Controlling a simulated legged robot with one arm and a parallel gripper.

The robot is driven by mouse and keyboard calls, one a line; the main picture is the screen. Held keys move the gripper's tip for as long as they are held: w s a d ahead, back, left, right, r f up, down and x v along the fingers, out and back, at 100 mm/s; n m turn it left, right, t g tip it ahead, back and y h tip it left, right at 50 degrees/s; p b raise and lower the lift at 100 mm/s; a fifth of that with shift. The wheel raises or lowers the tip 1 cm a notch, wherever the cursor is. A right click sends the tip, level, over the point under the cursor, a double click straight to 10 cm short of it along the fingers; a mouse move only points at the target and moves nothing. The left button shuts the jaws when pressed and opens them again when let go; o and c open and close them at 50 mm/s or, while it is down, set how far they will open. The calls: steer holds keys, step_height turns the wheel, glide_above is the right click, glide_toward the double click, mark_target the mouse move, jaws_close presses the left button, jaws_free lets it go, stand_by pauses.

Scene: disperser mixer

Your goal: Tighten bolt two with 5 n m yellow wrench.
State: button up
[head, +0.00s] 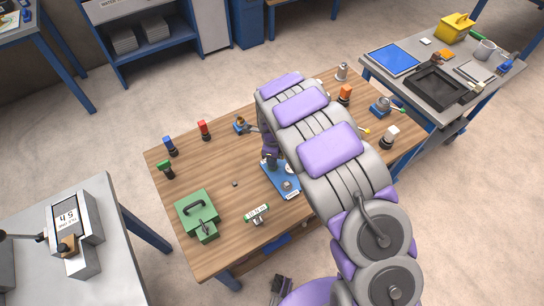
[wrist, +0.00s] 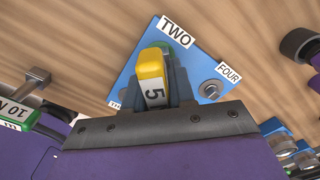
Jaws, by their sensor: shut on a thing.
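My gripper (wrist: 170,88) is shut on the yellow wrench (wrist: 150,66), which carries a white label reading 5. It holds the wrench over the blue plate (wrist: 130,60) beside the label TWO (wrist: 180,29). A green round part (wrist: 186,47) shows partly behind the wrench near that label. Bolt two itself and the wrench's working end are hidden, so I cannot tell whether they touch. A grey bolt (wrist: 211,89) is in clear view by the label FOUR (wrist: 229,74). In the head view the blue plate (head: 274,176) lies on the wooden table, partly covered by my arm.
A green-labelled 10 N m tool (head: 257,212) and a green box (head: 197,213) stand on the wooden table (head: 220,170). Red (head: 204,130) and blue (head: 169,146) handled tools stand farther back. A grey side table (head: 430,60) holds trays.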

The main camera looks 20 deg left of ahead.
jaws_close()
steer(key=shift+r, duration=0.15)
steer(key=shift+r+p, duration=0.9)
steer(key=shift+r, duration=1.95)
